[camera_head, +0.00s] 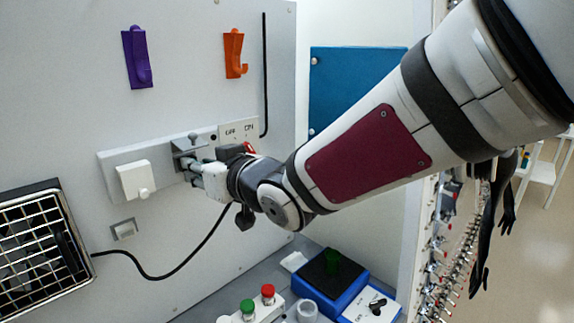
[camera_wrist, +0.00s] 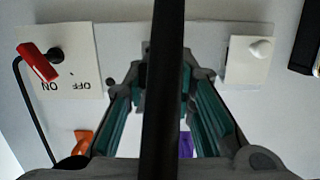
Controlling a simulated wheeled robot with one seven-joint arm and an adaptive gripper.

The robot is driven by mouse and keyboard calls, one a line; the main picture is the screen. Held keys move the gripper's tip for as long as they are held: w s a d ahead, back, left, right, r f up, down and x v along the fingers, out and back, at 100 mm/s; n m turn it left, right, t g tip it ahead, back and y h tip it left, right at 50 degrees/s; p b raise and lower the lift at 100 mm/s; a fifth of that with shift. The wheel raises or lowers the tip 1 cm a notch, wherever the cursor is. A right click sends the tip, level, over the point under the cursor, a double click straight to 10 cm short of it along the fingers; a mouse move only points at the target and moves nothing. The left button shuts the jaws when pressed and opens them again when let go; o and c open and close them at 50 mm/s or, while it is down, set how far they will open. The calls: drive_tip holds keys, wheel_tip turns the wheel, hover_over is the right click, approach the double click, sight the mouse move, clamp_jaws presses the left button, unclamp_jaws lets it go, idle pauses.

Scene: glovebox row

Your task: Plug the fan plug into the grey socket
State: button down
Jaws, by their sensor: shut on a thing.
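The fan (camera_head: 42,250) with its wire grille is on the wall panel at the lower left of the head view. Its black cord (camera_head: 165,277) runs from the fan up to my gripper (camera_head: 190,170). My gripper is shut at the grey socket (camera_head: 186,146), whose grey part shows just above the fingers. In the wrist view, my gripper (camera_wrist: 167,78) has teal-padded fingers on both sides of a thick black cord (camera_wrist: 167,110). The fan plug is hidden between the fingers and behind the cord. I cannot tell whether its pins are in the socket.
A white socket cover (camera_head: 137,180) is left of my gripper. An OFF/ON switch plate (camera_head: 238,129) with a red lever (camera_wrist: 38,62) is to the right. Purple (camera_head: 137,57) and orange (camera_head: 234,53) hooks are above. Buttons and a blue box (camera_head: 330,283) stand below.

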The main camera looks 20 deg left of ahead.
drive_tip(key=shift+b+x, duration=0.35)
drive_tip(key=shift+x, duration=0.55)
drive_tip(key=c, duration=1.3)
unclamp_jaws()
drive_tip(key=shift+r, duration=0.15)
drive_tip(key=v, duration=1.2)
